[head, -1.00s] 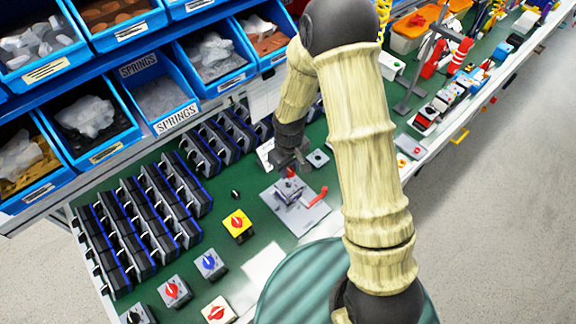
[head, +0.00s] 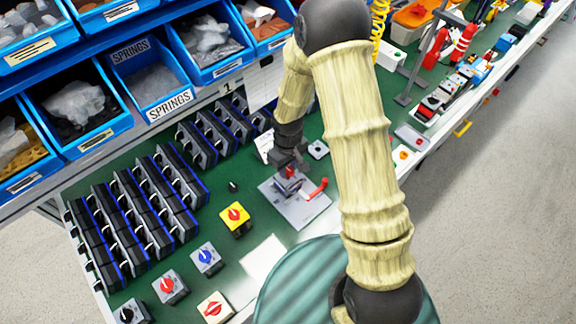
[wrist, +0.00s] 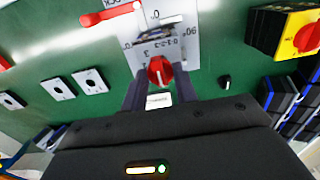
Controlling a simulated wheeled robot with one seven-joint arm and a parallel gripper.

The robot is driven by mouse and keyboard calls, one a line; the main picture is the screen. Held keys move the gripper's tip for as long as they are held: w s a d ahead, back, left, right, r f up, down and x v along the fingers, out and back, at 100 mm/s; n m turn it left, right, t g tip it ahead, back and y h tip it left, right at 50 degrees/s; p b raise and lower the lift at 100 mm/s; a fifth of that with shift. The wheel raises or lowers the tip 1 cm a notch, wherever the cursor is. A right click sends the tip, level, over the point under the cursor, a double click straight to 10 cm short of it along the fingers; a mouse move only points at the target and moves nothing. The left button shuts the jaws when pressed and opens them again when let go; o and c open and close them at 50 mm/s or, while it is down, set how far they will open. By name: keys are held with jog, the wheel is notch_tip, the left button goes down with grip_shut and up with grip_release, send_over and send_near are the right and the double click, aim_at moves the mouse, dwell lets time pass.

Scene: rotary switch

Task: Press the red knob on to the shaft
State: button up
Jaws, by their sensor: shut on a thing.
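My gripper (wrist: 160,78) is shut on the red knob (wrist: 160,70), which sits between the two fingertips in the wrist view. In the head view my gripper (head: 289,163) points down, with the red knob (head: 290,171) just under it. They are right above the clamp on a grey plate (head: 309,209) with a red lever (head: 318,189). In the wrist view the plate (wrist: 184,20) carries printed angle marks. The shaft cannot be made out; the knob and gripper hide that spot. I cannot tell whether the knob touches it.
A yellow switch box with a red knob (head: 235,217) stands left of the plate. Several finished switches stand at the front left, before rows of black modules (head: 130,215). A small black knob (head: 233,186) lies between. A white sheet (head: 263,259) lies in front.

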jog(key=shift+f+b, duration=0.85)
jog(key=shift+f, duration=0.25)
dwell(0.3)
jog(key=o, duration=1)
jog(key=shift+r, duration=0.1)
notch_tip(320, 180, up, 17)
jog(key=shift+r+b, duration=0.15)
jog(key=shift+b, duration=0.3)
